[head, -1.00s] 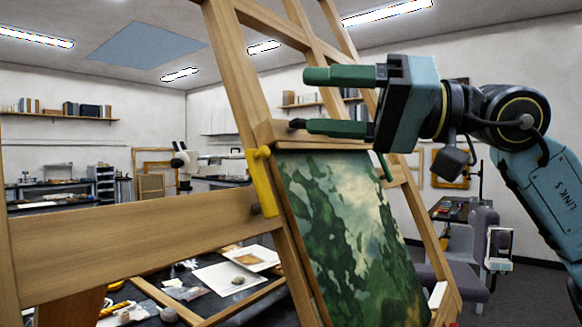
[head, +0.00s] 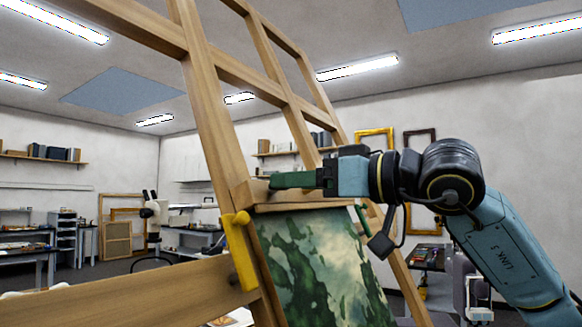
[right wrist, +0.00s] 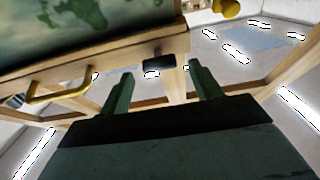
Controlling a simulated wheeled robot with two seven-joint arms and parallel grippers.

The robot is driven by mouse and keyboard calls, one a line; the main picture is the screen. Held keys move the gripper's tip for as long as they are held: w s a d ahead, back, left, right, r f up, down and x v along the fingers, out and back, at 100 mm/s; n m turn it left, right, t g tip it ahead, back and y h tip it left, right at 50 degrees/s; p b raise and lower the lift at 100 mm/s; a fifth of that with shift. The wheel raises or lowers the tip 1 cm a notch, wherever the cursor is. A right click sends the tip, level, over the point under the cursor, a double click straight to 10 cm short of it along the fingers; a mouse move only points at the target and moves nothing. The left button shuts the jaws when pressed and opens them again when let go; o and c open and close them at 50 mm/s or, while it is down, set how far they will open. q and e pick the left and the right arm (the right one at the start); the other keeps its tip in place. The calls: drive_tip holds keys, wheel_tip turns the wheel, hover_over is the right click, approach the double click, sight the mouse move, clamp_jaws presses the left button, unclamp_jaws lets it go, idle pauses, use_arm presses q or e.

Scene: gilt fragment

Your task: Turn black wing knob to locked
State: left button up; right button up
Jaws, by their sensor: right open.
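The black wing knob (right wrist: 159,66) shows in the right wrist view as a small dark bar on the wooden easel (right wrist: 176,78). My right gripper (right wrist: 161,75) is open, with its two green fingers on either side of the knob in that view and a gap to each. I cannot tell how deep the knob sits between them. In the head view my right gripper (head: 274,181) is level at the easel's top ledge, above the painting, and the knob cannot be made out there. My left gripper is not in view.
The easel (head: 215,130) holds a green landscape painting (head: 305,260). A yellow handle (head: 241,250) is on its left upright, and a green handle (head: 361,216) is near the painting's right top corner. A microscope (head: 152,220) and benches stand behind.

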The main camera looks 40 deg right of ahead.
drive_tip(key=shift+x, duration=1.15)
drive_tip(key=c, duration=1)
